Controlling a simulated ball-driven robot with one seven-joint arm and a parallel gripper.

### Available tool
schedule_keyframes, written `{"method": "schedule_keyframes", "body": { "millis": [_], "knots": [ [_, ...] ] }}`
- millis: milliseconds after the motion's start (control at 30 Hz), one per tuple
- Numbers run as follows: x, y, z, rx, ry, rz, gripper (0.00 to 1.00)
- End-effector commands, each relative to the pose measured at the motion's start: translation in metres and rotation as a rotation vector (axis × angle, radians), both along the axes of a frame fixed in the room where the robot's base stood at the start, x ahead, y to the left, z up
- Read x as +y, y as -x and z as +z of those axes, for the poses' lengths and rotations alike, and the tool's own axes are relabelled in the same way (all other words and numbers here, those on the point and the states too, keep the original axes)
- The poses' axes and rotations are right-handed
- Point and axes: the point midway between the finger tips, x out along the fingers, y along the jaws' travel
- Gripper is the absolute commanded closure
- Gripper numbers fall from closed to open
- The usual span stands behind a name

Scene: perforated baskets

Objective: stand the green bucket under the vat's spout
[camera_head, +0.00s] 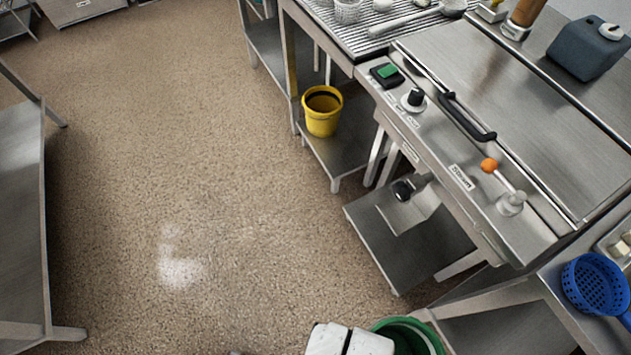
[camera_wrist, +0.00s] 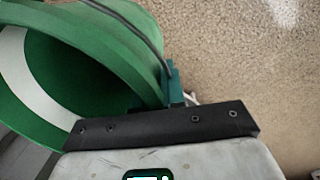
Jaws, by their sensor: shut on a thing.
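The green bucket (camera_head: 408,334) is at the bottom edge of the head view, partly cut off. In the wrist view the green bucket (camera_wrist: 105,60) fills the upper left, with a pale band inside and a dark wire handle across it. My gripper (camera_wrist: 172,82) is shut on the bucket's wall near the rim; its teal finger shows against the green side. The steel vat (camera_head: 500,110) stands at the right with a lid and black handle.
A yellow bucket (camera_head: 322,112) stands on a low shelf left of the vat. A blue perforated basket (camera_head: 596,284) is at the right edge. A steel table (camera_head: 20,220) stands at the left. The speckled floor (camera_head: 190,160) between is clear.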

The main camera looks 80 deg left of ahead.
Motion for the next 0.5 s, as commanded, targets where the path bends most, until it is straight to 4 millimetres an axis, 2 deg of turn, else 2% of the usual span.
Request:
{"method": "schedule_keyframes", "body": {
  "millis": [33,200,400,500],
  "knots": [
    [-0.008,-0.027,0.012,-0.007,-0.004,-0.072,1.0],
    [-0.05,-0.099,0.045,-0.004,-0.005,-0.328,1.0],
    [-0.108,-0.158,0.083,-0.002,-0.005,-0.629,1.0],
    [-0.137,-0.176,0.099,-0.001,-0.004,-0.768,1.0]
  ]
}}
